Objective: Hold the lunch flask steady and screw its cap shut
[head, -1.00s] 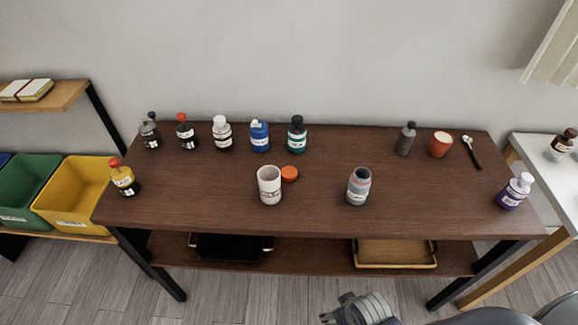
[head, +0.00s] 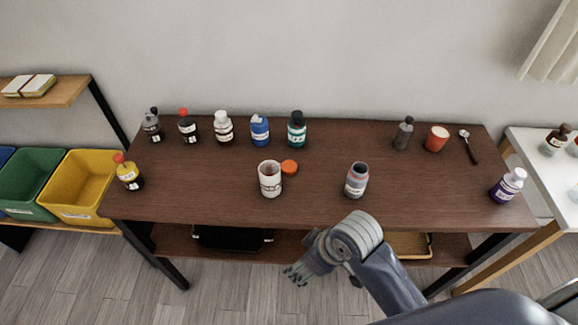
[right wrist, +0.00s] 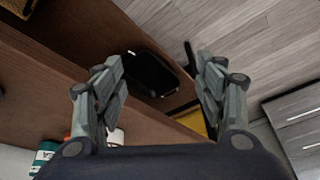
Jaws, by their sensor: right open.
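My left gripper is out of view.
Several bottles, including a blue one (head: 259,131), line the back of the brown table (head: 220,180). A red cup (head: 436,139) and a spoon (head: 470,147) are at back right. The lower shelf holds a black tray (head: 225,240).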

